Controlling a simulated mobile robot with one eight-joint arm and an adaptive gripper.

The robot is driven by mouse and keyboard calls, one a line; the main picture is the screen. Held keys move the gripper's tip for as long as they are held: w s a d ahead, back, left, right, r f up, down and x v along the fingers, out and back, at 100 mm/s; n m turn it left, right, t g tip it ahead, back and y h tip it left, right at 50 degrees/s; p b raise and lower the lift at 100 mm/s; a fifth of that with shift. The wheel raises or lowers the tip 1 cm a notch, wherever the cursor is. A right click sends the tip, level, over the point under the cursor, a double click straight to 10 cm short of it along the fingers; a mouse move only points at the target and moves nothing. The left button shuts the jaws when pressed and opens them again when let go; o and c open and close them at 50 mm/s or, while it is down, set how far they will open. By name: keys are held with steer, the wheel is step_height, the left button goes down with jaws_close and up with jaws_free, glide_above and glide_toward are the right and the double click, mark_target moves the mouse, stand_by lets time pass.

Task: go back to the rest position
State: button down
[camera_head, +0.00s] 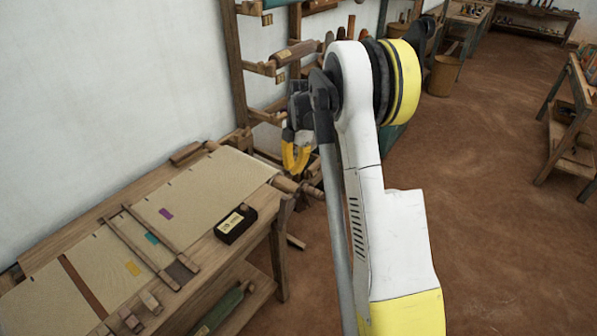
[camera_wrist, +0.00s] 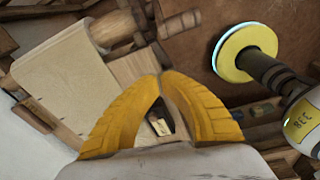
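My gripper (camera_head: 297,170) hangs in front of the wooden rack, past the right end of the weaving table, with its yellow fingers pointing down. In the wrist view the two yellow fingertips (camera_wrist: 162,76) come together, and nothing is held between them. Through the gap below the tips a small dark block with a pale label (camera_wrist: 161,121) shows some way off. My white and yellow arm stands raised in the middle of the head view and hides part of the rack.
A wooden table (camera_head: 268,218) bears pale cloth (camera_head: 200,197) with coloured patches, wooden bars and a black labelled box (camera_head: 236,225). A wooden rack (camera_head: 236,60) stands at the wall. A round bin (camera_head: 442,77) and a bench (camera_head: 557,150) lie right. The brown floor (camera_head: 490,190) between is clear.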

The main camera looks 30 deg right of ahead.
steer(key=shift+a, duration=0.2)
stand_by(0.3)
steer(key=s+a+r+m+t+h+b, duration=0.1)
steer(key=s+a+r+m+t+b, duration=0.15)
steer(key=s+a+r+m, duration=0.9)
steer(key=s+a+m+t, duration=0.4)
steer(key=s+a+m, duration=0.4)
steer(key=s+a, duration=0.3)
steer(key=s+b, duration=0.1)
steer(key=s, duration=0.3)
steer(key=shift+r, duration=0.3)
